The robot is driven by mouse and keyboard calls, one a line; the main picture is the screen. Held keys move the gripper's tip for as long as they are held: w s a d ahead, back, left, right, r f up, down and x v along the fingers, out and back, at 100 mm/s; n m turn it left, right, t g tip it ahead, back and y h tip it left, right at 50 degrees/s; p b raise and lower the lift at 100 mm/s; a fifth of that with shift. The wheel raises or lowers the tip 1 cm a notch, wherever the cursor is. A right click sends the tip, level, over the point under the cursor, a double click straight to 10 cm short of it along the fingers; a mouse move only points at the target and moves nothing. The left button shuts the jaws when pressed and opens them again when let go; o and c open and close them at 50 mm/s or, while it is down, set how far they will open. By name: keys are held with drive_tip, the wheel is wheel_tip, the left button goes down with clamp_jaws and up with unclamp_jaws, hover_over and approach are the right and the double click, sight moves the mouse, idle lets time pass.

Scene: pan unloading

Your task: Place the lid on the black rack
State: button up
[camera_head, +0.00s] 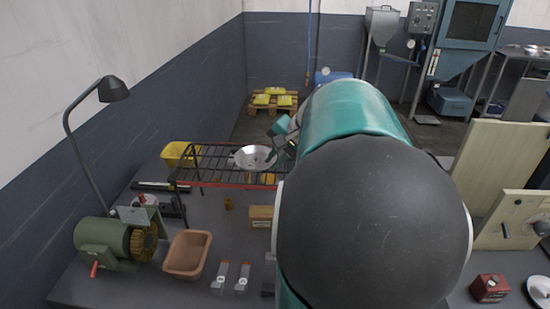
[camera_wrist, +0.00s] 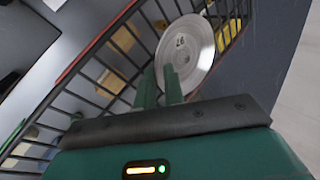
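The lid (camera_head: 255,157) is a round silver disc. In the head view it lies at the right part of the black rack (camera_head: 210,163), roughly level. The wrist view shows the lid (camera_wrist: 188,45) over the bars of the rack (camera_wrist: 105,65), with a dark mark at its middle. I cannot tell whether it rests fully on the bars. My gripper (camera_wrist: 160,72) is at the lid's near rim. Its two green fingers stand apart, one on each side of the rim, with a gap between them. In the head view my gripper (camera_head: 283,143) is partly hidden by my arm.
A yellow bin (camera_head: 180,154) stands behind the rack's left end. A desk lamp (camera_head: 112,90), a green motor (camera_head: 103,240) and a tan tray (camera_head: 187,254) are at the left. A small wooden box (camera_head: 261,216) is in front of the rack. My arm hides the centre right.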

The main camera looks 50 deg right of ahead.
drive_tip(key=shift+d+r, duration=0.15)
drive_tip(key=shift+r, duration=0.2)
drive_tip(key=v, duration=1.1)
drive_tip(key=w+a+f+n+g, duration=0.1)
drive_tip(key=w+a+f+n, duration=0.15)
drive_tip(key=a, duration=0.65)
drive_tip(key=w+a+f+n+g, duration=0.15)
drive_tip(key=a+n, duration=0.25)
drive_tip(key=a, duration=0.5)
drive_tip(key=s+a+f+n+h, duration=0.1)
drive_tip(key=s+a+f+n, duration=0.1)
drive_tip(key=a+f+n, duration=0.2)
drive_tip(key=s+a+f+n+t, duration=0.1)
drive_tip(key=s+a+f+n, duration=0.2)
drive_tip(key=a, duration=0.8)
drive_tip(key=shift+f+n+h, duration=0.4)
drive_tip(key=shift+f+n, duration=0.25)
drive_tip(key=shift+n, duration=0.1)
drive_tip(key=shift+t, duration=0.25)
